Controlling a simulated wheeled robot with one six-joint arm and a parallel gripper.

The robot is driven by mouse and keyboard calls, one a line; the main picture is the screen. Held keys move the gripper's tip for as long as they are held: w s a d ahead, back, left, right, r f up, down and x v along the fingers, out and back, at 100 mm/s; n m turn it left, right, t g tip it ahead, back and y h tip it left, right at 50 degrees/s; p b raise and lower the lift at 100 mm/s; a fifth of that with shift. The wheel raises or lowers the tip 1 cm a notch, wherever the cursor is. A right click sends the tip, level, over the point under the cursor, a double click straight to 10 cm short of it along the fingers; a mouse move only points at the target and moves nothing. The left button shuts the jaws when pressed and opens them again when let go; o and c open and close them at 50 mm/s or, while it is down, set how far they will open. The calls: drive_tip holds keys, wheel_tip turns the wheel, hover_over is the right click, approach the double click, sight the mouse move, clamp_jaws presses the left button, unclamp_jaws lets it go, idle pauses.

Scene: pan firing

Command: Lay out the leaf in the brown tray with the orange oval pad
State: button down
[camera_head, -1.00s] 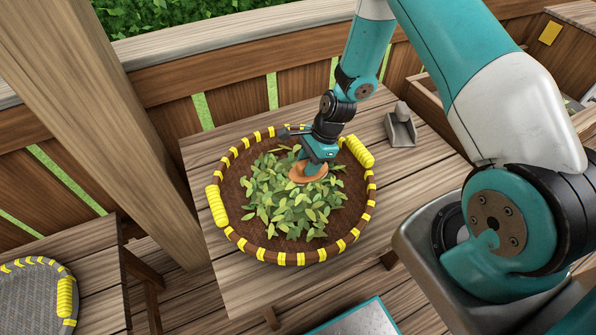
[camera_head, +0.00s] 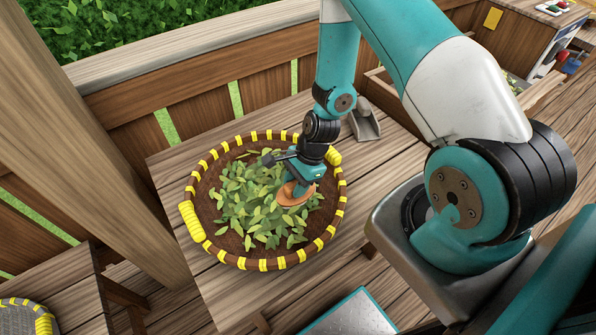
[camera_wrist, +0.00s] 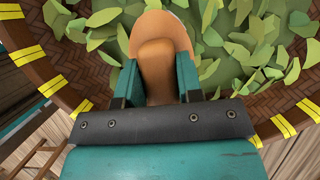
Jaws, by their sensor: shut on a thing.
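The brown round tray (camera_head: 207,181) stands on a wooden table, with yellow wraps around its rim and two yellow handles. Green leaves (camera_head: 240,200) lie heaped over its middle and left, with bare tray floor around them. My gripper (camera_head: 300,180) is low over the right part of the heap, shut on the orange oval pad (camera_head: 291,196). In the wrist view the pad (camera_wrist: 157,60) sits between both fingers, with leaves (camera_wrist: 235,40) around it. Whether the pad touches the tray floor is hidden.
A grey metal scoop (camera_head: 364,122) lies on the table (camera_head: 165,160) behind the tray. A wooden post (camera_head: 90,130) rises at the left. A second grey tray with yellow wraps (camera_head: 25,318) is at the lower left. A wooden railing runs behind.

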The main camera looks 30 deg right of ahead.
drive_tip(key=a, duration=0.2)
drive_tip(key=s+a, duration=0.2)
drive_tip(key=a, duration=0.1)
drive_tip(key=shift+s+a, duration=0.2)
drive_tip(key=shift+a, duration=0.15)
wheel_tip(320, 180, up, 9)
drive_tip(key=p, duration=0.7)
drive_tip(key=shift+p, duration=0.3)
